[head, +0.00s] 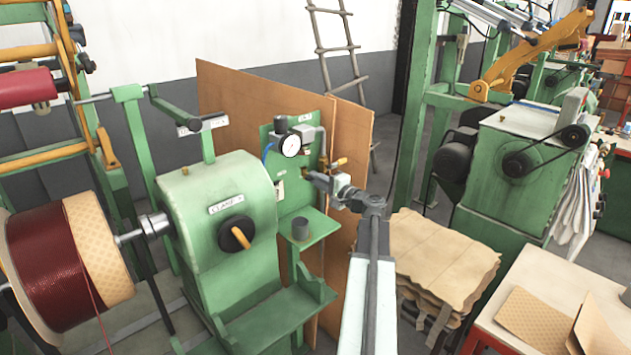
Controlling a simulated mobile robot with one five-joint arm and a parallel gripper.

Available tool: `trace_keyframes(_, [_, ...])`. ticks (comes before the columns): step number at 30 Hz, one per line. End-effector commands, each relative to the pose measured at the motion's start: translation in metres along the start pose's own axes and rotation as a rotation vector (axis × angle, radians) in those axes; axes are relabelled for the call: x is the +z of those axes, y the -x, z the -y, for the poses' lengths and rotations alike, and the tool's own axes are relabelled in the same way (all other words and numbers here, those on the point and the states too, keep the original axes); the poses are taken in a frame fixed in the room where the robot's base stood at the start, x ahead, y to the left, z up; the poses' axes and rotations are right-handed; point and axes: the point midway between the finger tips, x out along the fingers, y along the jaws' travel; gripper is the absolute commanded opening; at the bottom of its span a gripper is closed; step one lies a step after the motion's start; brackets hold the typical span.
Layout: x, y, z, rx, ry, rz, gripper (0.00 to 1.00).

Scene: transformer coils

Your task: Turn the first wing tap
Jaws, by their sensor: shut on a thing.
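A green panel (267,133) with a round white pressure gauge (290,146) stands behind the green winding machine. My gripper (310,176) reaches it from the right, below and right of the gauge. It is shut on a small brass wing tap (304,172) at the panel, mostly hidden by the jaws. Another small brass tap (339,162) shows just above and right of my gripper, apart from it. The held tap's angle is too small to tell.
A black knob (236,234) with a yellow handle sits on the machine at left. Brown boards (232,92) stand behind the panel. Stacked sheets (450,255) lie right of my arm.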

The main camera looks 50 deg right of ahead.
Motion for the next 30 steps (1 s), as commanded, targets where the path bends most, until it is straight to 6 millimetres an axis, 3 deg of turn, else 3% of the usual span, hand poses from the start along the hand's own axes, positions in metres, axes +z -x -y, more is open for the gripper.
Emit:
trace_keyframes(14, [-0.001, -0.001, 0.002, -0.005, -0.016, -0.003, 0.00])
trace_keyframes(15, [-0.001, -0.001, 0.002, -0.005, -0.015, -0.003, 0.23])
trace_keyframes(17, [-0.001, -0.001, 0.002, -0.004, -0.015, -0.003, 0.34])
trace_keyframes(26, [-0.001, 0.002, 0.001, -0.002, -0.012, -0.003, 0.34])
trace_keyframes(30, [0.000, 0.022, 0.001, -0.002, -0.012, -0.004, 0.34])
